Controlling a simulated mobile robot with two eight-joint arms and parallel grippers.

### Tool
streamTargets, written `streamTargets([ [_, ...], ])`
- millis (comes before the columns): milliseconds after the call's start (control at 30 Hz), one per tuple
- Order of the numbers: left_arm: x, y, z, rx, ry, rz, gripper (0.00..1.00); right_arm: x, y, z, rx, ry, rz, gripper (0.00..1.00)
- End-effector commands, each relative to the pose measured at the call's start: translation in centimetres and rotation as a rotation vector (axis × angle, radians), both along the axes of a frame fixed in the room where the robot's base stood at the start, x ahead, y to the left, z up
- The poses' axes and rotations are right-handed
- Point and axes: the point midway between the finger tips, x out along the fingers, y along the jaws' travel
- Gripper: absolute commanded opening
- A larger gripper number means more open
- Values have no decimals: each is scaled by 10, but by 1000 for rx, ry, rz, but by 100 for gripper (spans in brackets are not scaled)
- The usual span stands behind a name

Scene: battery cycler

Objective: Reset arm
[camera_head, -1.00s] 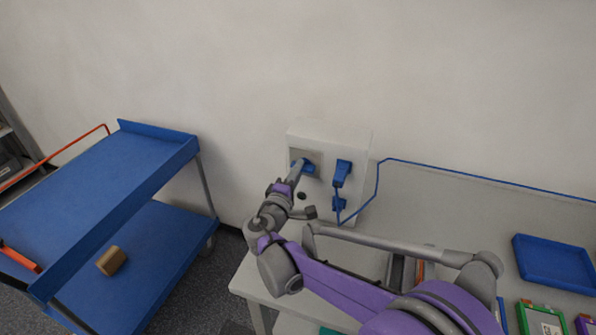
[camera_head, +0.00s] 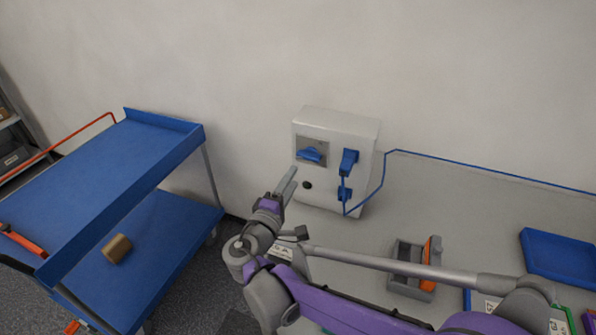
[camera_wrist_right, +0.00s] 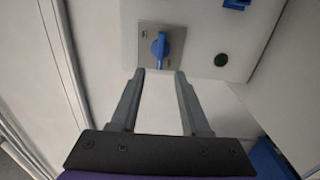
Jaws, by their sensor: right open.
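My right gripper (camera_head: 287,183) is just below and left of the white wall box, apart from it. In the right wrist view its two fingers (camera_wrist_right: 161,72) are spread with nothing between them. The blue rotary handle (camera_head: 311,154) sits on a grey plate on the box (camera_head: 338,130). The handle also shows in the right wrist view (camera_wrist_right: 160,47), just beyond the fingertips. A blue plug (camera_head: 348,162) with a blue cable is on the box's right side. My left gripper is not in view.
A blue cart (camera_head: 95,175) stands at the left, with a brown block (camera_head: 117,248) on its lower shelf. A grey holder with an orange part (camera_head: 415,268) and a blue tray (camera_head: 560,257) are on the table. The blue cable (camera_head: 470,168) runs right along the wall.

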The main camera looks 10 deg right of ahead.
Motion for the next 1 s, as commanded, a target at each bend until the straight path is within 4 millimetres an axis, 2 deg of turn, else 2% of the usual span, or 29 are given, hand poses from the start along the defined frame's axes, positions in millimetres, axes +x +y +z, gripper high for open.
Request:
streamTargets([
  [200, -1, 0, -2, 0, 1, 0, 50, -14, 9, 0, 0, 0, 0, 46],
  [667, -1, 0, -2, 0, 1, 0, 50, -14, 8, 0, 2, 2, -2, 46],
  [767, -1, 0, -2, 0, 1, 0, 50, -20, -5, -5, 40, 28, -21, 46],
  [867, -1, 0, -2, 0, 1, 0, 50, -37, -36, -22, 149, 97, -67, 46],
  [967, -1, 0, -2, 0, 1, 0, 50, -71, -74, -49, 330, 192, -139, 46],
  [1000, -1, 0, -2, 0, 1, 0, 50, -88, -86, -62, 415, 230, -168, 46],
])
